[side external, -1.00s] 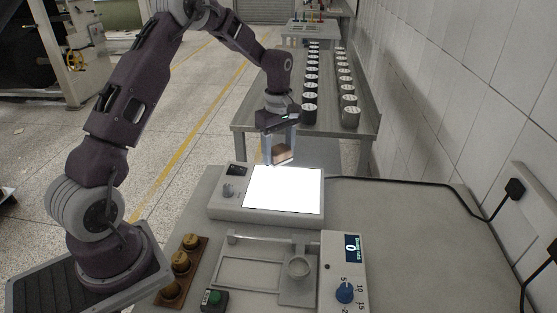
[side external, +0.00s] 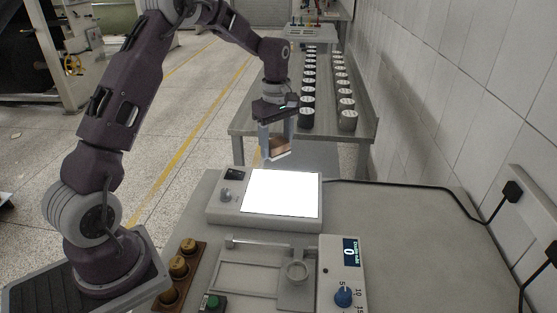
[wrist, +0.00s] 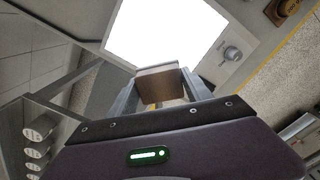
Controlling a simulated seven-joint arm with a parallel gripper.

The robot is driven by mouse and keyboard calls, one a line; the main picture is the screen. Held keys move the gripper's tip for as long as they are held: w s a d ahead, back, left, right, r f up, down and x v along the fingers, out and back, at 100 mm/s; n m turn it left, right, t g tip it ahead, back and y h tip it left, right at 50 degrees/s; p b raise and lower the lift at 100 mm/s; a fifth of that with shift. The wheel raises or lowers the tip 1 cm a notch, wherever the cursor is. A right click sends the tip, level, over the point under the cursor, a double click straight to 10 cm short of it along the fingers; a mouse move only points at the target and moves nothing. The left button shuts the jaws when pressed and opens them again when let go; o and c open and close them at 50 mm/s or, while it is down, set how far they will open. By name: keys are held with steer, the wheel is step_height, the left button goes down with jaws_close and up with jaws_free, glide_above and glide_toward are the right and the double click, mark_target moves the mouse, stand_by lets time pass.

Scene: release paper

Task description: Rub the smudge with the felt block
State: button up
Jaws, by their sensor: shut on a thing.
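My gripper (side external: 276,148) is shut on the felt block (side external: 280,149), a small brown block with a paler face. It holds the block above the back edge of the light box, apart from the lit surface. In the wrist view the block (wrist: 158,84) sits between my two fingers, in front of the bright panel (wrist: 165,30). The light box (side external: 222,213) is grey with a glowing white panel (side external: 282,194), a knob and a small dark display on its left. I cannot make out any smudge on the white panel.
In front of the light box stand a grey frame fixture with a round cup (side external: 297,271), a counter unit with a blue knob (side external: 343,295), brass weights (side external: 180,267) and a green button (side external: 212,302). A black cable (side external: 420,187) runs right. Rows of jars (side external: 347,119) stand behind.

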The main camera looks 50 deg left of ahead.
steer(key=shift+d, duration=0.1)
glide_above(295, 206)
steer(key=shift+s+f, duration=0.1)
steer(key=shift+f, duration=3.75)
steer(key=shift+w+f, duration=0.2)
steer(key=shift+f, duration=0.05)
steer(key=shift+w+a, duration=0.3)
steer(key=shift+a, duration=0.1)
steer(key=shift+c, duration=0.7)
steer(key=shift+w+a, duration=0.95)
steer(key=shift+a, duration=0.05)
steer(key=s+d, duration=0.2)
steer(key=d, duration=0.1)
steer(key=shift+s, duration=0.4)
steer(key=shift+r, duration=4.05)
steer(key=shift+a, duration=0.15)
